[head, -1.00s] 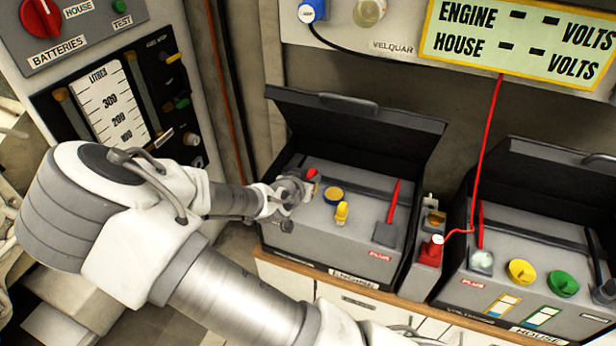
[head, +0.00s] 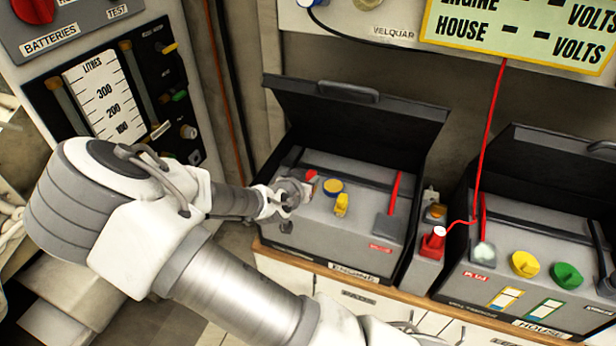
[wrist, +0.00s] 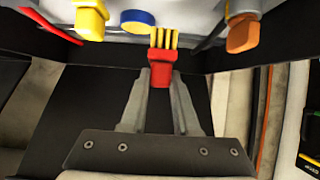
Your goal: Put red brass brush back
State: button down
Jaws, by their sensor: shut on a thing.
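The red brass brush (wrist: 161,72) is between the fingers of my gripper (wrist: 163,82) in the wrist view. It has a red body and brass-yellow bristles pointing toward the top of the picture. In the head view my gripper (head: 297,192) is over the left part of the open ENGINE battery box (head: 350,245). A small red patch (head: 312,176), probably the brush, shows at its fingertips. I cannot tell whether the bristles touch anything.
A red-topped unit (head: 432,245) with a red wire stands beside the HOUSE box (head: 530,285).

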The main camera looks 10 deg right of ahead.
jog(key=shift+f+b, duration=1.6)
jog(key=shift+f, duration=0.85)
jog(key=shift+f, duration=0.25)
jog(key=c, duration=0.6)
grip_release()
jog(key=p+v, duration=0.7)
jog(key=v, duration=1)
jog(key=shift+s+r, duration=0.15)
jog(key=shift+s, duration=0.05)
